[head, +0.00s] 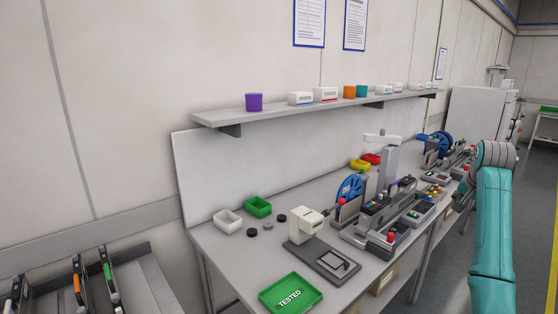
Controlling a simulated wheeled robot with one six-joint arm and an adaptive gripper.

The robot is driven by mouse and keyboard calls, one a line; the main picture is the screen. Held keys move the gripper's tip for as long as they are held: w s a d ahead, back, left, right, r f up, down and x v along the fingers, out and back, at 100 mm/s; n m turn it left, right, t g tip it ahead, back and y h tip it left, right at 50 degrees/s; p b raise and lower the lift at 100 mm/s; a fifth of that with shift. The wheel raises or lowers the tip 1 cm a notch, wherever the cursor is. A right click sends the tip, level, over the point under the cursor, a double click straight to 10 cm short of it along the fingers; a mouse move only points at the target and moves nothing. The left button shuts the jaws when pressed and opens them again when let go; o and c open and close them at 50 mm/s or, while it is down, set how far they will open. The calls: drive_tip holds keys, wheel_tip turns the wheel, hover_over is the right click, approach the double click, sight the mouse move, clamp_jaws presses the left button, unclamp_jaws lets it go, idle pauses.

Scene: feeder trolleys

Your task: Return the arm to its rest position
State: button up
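My teal arm (493,235) rises at the right side of the head view, over the grey floor beside the bench. Its grey joint (496,154) is at the top. A small dark grey part (463,196) shows just left of the arm, near the bench's front edge. It may be my gripper, but it is too small and too covered to tell its fingers or whether it holds anything.
The grey bench (226,262) runs along the wall with a white-headed device (305,228), a green TESTED tray (290,294) and a blue reel (350,188). A shelf (222,117) hangs above. Feeder racks (140,283) stand lower left. Floor (530,215) is clear at right.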

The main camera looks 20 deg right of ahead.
drive_tip(key=w+a+f+n+t, duration=0.1)
drive_tip(key=a+f+n, duration=0.1)
drive_tip(key=a+f, duration=0.75)
drive_tip(key=w+a+f+n+t, duration=0.1)
drive_tip(key=a+f, duration=0.3)
drive_tip(key=f, duration=1)
drive_tip(key=s+a+f+n+t, duration=0.1)
drive_tip(key=s+a+f+n, duration=0.1)
drive_tip(key=s+a+f, duration=0.5)
drive_tip(key=s+a+f+n+t, duration=0.2)
drive_tip(key=s+a+f, duration=0.1)
drive_tip(key=a+f, duration=0.75)
drive_tip(key=s+a+r+n+t+y, duration=0.1)
drive_tip(key=s+a+n+t+y, duration=0.15)
drive_tip(key=s+a, duration=1.7)
drive_tip(key=s+a+r+n+t+y, duration=0.1)
drive_tip(key=s+a+r+n, duration=0.1)
drive_tip(key=s+r, duration=0.6)
drive_tip(key=s+a+r+n+t+y, duration=0.1)
drive_tip(key=s+a+r+n, duration=0.1)
drive_tip(key=s+r, duration=0.5)
drive_tip(key=s, duration=0.5)
drive_tip(key=shift+a+r+n+t, duration=0.25)
drive_tip(key=shift+r+n+t, duration=0.1)
drive_tip(key=shift+r, duration=0.05)
